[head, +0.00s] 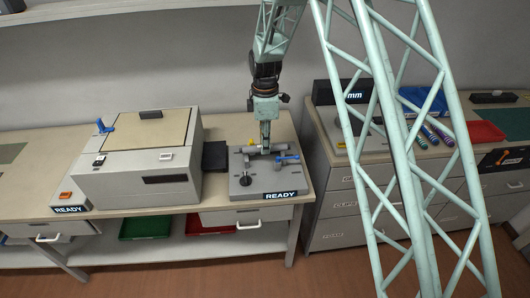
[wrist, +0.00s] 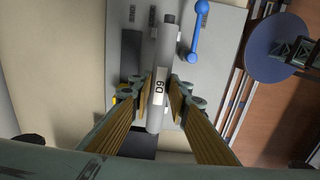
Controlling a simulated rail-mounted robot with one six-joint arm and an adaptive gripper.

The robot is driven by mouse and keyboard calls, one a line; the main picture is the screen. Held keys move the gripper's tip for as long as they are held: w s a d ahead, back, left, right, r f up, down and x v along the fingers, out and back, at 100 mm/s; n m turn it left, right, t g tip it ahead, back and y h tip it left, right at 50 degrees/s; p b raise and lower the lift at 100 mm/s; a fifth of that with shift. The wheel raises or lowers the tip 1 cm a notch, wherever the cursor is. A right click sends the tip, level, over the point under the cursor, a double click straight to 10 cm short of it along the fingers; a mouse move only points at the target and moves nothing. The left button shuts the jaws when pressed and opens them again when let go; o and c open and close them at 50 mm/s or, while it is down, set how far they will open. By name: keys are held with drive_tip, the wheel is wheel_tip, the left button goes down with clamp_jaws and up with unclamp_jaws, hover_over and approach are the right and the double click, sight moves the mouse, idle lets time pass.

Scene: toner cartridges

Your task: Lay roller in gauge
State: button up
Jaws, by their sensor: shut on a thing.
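The roller (wrist: 165,55) is a light grey cylinder with a white label, apparently reading D9, and a darker stub at its far end. My gripper (wrist: 160,92) is shut on it around the label, one finger on each side. The gauge (head: 245,187) is a grey plate with a blue lever and a READY sign, on the bench right of the beige machine. In the head view my gripper (head: 265,150) points down over the gauge's rear part, with the roller (head: 250,149) lying crosswise there. I cannot tell whether the roller touches the gauge's supports.
The beige machine (head: 135,160), with its own READY sign, stands to the left, and a dark pad (head: 215,156) lies beside the gauge. On the right counter are a dark display (head: 340,92), several coloured cylinders (head: 430,134) and a red tray (head: 487,132).

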drive_tip(key=shift+f, duration=1.85)
drive_tip(key=shift+f+b, duration=0.3)
drive_tip(key=shift+f, duration=0.15)
drive_tip(key=o, duration=0.9)
drive_tip(key=shift+r, duration=0.25)
drive_tip(key=shift+r+p, duration=0.45)
drive_tip(key=shift+r, duration=5.75)
